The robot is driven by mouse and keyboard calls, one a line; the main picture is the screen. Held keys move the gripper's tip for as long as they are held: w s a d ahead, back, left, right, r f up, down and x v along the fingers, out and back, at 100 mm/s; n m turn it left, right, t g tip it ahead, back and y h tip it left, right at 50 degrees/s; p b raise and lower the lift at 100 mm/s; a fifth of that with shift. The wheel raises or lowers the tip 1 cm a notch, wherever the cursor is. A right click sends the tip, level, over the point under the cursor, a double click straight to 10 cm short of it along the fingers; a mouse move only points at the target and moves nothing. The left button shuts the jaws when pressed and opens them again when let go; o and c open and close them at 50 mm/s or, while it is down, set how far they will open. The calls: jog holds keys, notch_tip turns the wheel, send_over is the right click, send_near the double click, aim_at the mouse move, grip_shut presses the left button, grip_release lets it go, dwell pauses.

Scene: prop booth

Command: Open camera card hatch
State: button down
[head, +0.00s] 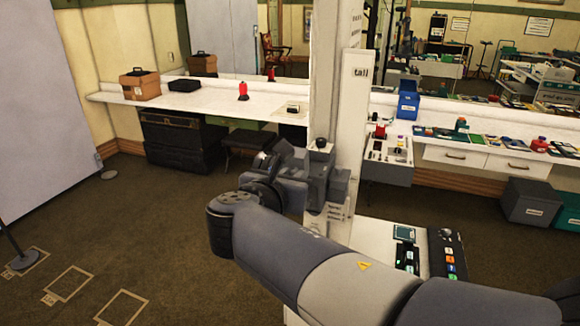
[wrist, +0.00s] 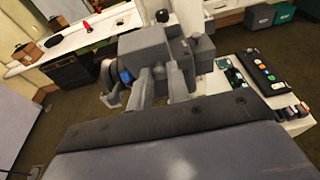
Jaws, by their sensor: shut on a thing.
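The camera is a grey boxy body (wrist: 150,45) in the wrist view, with a dark round lens and a blue ring on its left. In the head view the camera (head: 318,172) stands in front of the white post, partly hidden by my arm. My gripper (wrist: 160,82) is at the camera's near side, its pale grey fingers against the body. It is shut on a small grey part there, apparently the card hatch; the fingers hide most of it. How far the hatch stands open cannot be told. In the head view my fingertips are hard to make out.
A white post (head: 349,125) rises just behind the camera. A low white table (head: 380,238) with a button panel (head: 447,256) stands to the right. A long white counter (head: 205,98) runs along the back left.

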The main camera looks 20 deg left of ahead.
dwell(0.3)
jog(key=c, duration=1.3)
grip_release()
jog(key=shift+c, duration=0.2)
jog(key=shift+s, duration=0.1)
jog(key=d+b+v, duration=0.1)
jog(key=v, duration=0.9)
jog(key=shift+s+a+b, duration=0.3)
jog(key=shift+a+b, duration=0.1)
jog(key=shift+a, duration=0.05)
jog(key=shift+r, duration=0.1)
